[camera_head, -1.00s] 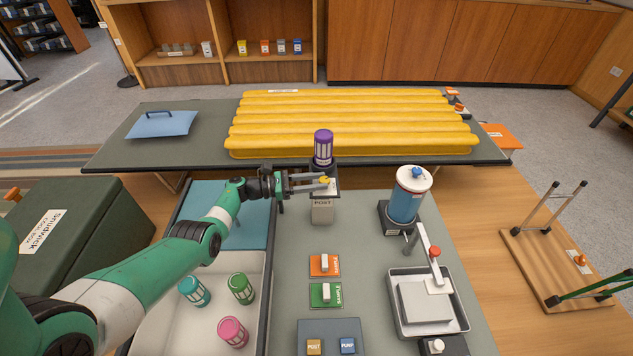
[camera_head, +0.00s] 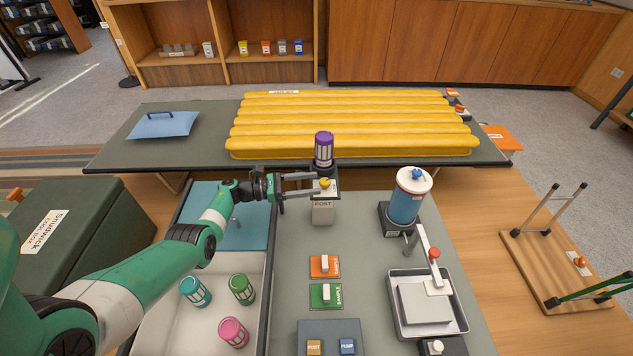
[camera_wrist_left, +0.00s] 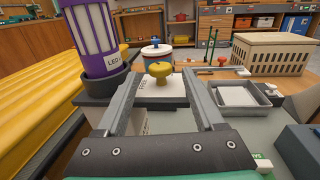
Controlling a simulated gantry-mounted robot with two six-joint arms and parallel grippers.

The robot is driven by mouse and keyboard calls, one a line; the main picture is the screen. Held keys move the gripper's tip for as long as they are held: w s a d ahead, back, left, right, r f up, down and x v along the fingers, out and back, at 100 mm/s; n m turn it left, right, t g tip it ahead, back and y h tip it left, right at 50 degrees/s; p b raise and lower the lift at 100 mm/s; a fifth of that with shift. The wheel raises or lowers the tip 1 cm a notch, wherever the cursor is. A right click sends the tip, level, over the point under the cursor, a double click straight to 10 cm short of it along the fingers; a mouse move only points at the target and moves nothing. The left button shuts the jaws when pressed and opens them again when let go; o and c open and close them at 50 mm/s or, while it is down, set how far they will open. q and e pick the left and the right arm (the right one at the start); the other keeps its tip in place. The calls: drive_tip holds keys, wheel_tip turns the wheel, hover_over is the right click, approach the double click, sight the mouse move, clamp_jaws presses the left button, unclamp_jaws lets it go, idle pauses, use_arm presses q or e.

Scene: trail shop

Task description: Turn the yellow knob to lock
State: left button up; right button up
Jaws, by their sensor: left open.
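The yellow knob (camera_head: 325,184) sits on top of the white post box (camera_head: 322,212) marked POST, behind the sample cards on the grey counter. In the left wrist view the round yellow knob (camera_wrist_left: 159,70) shows just beyond and between my fingertips. My left gripper (camera_head: 318,187) comes in from the left at the height of the knob. It is open, with a finger on each side of the knob in the wrist view (camera_wrist_left: 162,80). I cannot tell whether either finger touches the knob. My right gripper is not in view.
A purple lantern (camera_head: 324,149) stands close behind the post. A blue and white canister (camera_head: 408,196) stands to the right. Orange (camera_head: 316,271) and green (camera_head: 318,302) sample cards lie in front. A yellow mattress (camera_head: 350,125) lies on the back table. The counter between is mostly clear.

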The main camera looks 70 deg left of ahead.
use_arm(q)
drive_tip(key=v, duration=0.9)
drive_tip(key=shift+s, duration=0.15)
